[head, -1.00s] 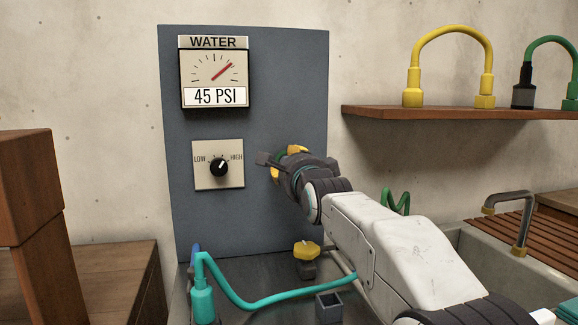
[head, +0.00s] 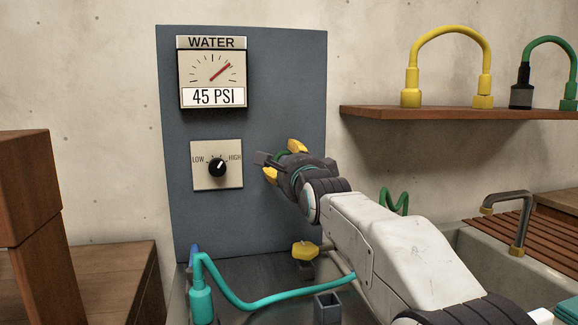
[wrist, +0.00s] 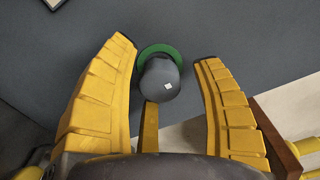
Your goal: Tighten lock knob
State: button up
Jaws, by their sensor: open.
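In the wrist view a dark grey round knob (wrist: 160,80) with a small white square mark stands in front of a green ring (wrist: 149,52). A yellow bar (wrist: 150,124) extends from below it toward my gripper. My gripper (wrist: 166,52) is open, with one yellow finger on each side of the knob and visible gaps to both. In the head view my gripper (head: 283,160) is at the right part of the grey panel (head: 240,120) and hides much of this fitting. A yellow lobed knob (head: 305,250) on a dark base is below. I cannot tell which is the lock knob.
The panel carries a WATER gauge (head: 212,75) reading 45 PSI and a LOW-HIGH dial (head: 217,167). A teal hose (head: 255,303) loops below. A shelf (head: 450,113) with a yellow hose piece is at right, above a sink (head: 470,250). Wooden crates stand at left.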

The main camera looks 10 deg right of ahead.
jog(key=shift+s, duration=0.15)
jog(key=s, duration=1.1)
jog(key=shift+s, duration=0.4)
